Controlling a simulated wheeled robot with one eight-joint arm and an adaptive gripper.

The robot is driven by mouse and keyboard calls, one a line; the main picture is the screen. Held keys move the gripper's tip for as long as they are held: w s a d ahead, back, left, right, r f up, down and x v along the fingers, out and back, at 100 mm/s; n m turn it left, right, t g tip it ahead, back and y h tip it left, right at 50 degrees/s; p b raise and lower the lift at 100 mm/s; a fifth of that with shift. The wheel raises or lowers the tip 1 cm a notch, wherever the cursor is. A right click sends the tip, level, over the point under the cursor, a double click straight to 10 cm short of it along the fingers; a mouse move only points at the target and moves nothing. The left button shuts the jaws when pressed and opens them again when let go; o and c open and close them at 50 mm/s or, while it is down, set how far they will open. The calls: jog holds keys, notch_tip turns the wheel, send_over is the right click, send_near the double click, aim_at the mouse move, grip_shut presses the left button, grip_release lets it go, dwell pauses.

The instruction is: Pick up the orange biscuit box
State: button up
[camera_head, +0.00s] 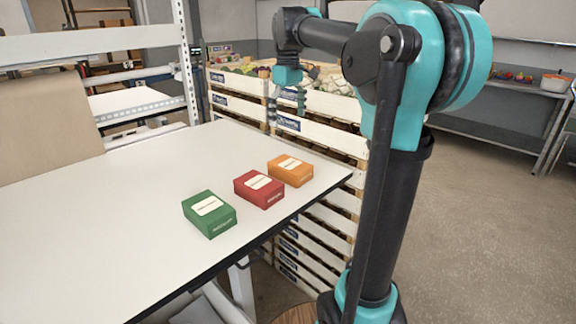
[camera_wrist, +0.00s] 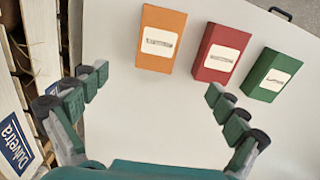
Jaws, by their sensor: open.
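The orange biscuit box (camera_head: 291,171) lies flat on the white table, the farthest right of three boxes in the head view. In the wrist view the orange box (camera_wrist: 160,40) lies at the top, ahead of the fingers. It has a pale label on its top. My gripper (camera_head: 287,107) is above the table's far right edge, apart from the boxes. In the wrist view my gripper (camera_wrist: 155,90) has its two fingers wide apart, with only bare table between them.
A red box (camera_head: 259,188) lies beside the orange one, and a green box (camera_head: 209,213) lies beyond it. The white table (camera_head: 90,230) is clear to the left. Stacked crates (camera_head: 325,140) stand along its right edge. A metal rack (camera_head: 185,60) stands behind.

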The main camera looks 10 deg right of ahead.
aim_at(290, 164)
notch_tip(290, 164, down, 12)
jog(key=shift+r, duration=0.1)
jog(key=shift+s+d+f, duration=0.1)
jog(key=shift+d+f, duration=0.1)
jog(key=shift+f, duration=1.15)
jog(key=shift+s+d+f, duration=0.1)
jog(key=shift+d+f, duration=0.05)
jog(key=shift+f, duration=1.15)
jog(key=c, duration=1.4)
